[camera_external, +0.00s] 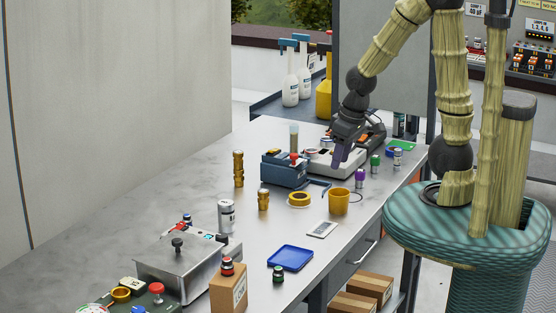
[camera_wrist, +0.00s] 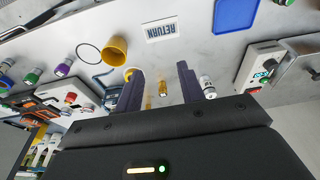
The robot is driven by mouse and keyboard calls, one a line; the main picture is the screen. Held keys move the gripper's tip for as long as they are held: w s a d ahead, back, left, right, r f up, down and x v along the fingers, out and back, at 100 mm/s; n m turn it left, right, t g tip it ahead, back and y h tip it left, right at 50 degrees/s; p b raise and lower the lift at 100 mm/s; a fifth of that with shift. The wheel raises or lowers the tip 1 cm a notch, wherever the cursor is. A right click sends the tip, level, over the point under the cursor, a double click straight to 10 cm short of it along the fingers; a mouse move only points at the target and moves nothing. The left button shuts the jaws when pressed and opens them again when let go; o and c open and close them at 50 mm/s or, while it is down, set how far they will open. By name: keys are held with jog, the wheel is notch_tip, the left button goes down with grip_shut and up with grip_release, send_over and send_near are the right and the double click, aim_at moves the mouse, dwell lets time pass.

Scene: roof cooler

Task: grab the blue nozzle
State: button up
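Two white spray bottles with blue nozzles stand on the cart behind the table in the external view. One blue nozzle (camera_external: 288,43) is on the left bottle (camera_external: 290,87), and another (camera_external: 302,38) is on the bottle beside it. My gripper (camera_external: 341,160) hangs over the far part of the table, to the right of and apart from the bottles. In the wrist view my gripper (camera_wrist: 159,70) has its two dark purple fingers spread, with nothing held between them. The bottles show small at the lower left of the wrist view; their nozzles are not clear there.
A yellow jug (camera_external: 323,98) stands right of the bottles on the dark cart (camera_external: 262,106). Below my gripper are a blue-grey toolbox (camera_external: 284,172), a yellow cup (camera_external: 339,201) and small jars. A blue tray (camera_external: 290,258) and metal box (camera_external: 180,265) are nearer.

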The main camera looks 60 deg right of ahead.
jog(key=shift+o, duration=0.4)
jog(key=w+a+f+m+y+b, duration=0.1)
jog(key=w+f+m+y+b, duration=0.2)
jog(key=w+m, duration=0.3)
jog(key=w+a+f+m+y+b, duration=0.2)
jog(key=w+f+m+b, duration=0.3)
jog(key=w, duration=0.6)
jog(key=w+a+f+m+y+b, duration=0.1)
jog(key=w+f+m+y+b, duration=0.3)
jog(key=w, duration=0.5)
jog(key=shift+w+a+f+m+g+y, duration=0.15)
jog(key=shift+f+m+y, duration=0.1)
jog(key=shift+m, duration=0.45)
jog(key=shift+w+a+f+m+g+y, duration=0.15)
jog(key=shift+f+m+y, duration=0.1)
jog(key=shift+m, duration=0.45)
jog(key=w+m+y, duration=0.1)
jog(key=w+d+m+t+y+b, duration=0.1)
jog(key=w, duration=0.1)
jog(key=w+m, duration=0.1)
jog(key=w, duration=0.1)
jog(key=shift+w+d+r+t+y, duration=0.1)
jog(key=shift+d+r+t+y, duration=0.1)
jog(key=shift+d+t+y, duration=0.15)
jog(key=shift+w+d+r, duration=0.1)
jog(key=shift+w+r, duration=0.05)
